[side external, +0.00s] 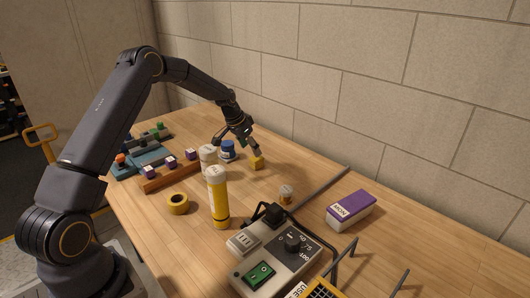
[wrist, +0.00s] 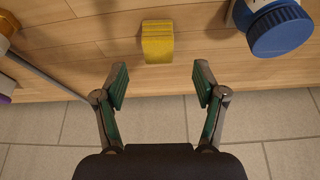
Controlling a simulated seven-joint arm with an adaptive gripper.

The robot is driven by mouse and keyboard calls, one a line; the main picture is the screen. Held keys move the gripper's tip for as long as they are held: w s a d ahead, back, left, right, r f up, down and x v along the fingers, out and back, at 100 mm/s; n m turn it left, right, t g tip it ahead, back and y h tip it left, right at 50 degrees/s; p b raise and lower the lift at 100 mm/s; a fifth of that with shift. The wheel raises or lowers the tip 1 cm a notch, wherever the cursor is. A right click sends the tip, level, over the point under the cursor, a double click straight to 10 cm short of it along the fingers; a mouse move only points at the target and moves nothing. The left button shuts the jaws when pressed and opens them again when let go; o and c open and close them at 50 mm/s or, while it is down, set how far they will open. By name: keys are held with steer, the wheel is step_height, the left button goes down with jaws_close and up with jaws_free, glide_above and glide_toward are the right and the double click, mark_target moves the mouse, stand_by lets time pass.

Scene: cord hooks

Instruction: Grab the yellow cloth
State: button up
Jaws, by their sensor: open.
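The yellow cloth (side external: 257,162) looks like a small folded block lying on the wooden table (side external: 150,237), toward the wall side. In the wrist view the yellow cloth (wrist: 157,42) is at the top centre, beyond the fingertips and roughly in line with the gap between them. My gripper (side external: 237,146) is open and just left of the cloth in the side view. In the wrist view my gripper (wrist: 160,85) shows two spread fingers with green pads and nothing between them.
A blue-lidded jar (side external: 228,150) stands close to the cloth; its blue lid (wrist: 281,29) fills the wrist view's upper right. A white-capped bottle (side external: 208,158), a yellow tube (side external: 218,200) and a tape roll (side external: 178,204) stand nearer. A control box (side external: 275,255) and purple box (side external: 350,209) lie right.

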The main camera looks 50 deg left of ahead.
mark_target(257, 162)
steer(key=x, duration=0.6)
steer(key=shift+w+d+f, duration=0.1)
steer(key=shift+w+f, duration=0.15)
steer(key=shift+f, duration=0.05)
steer(key=shift+c, duration=0.3)
steer(key=c, duration=1.2)
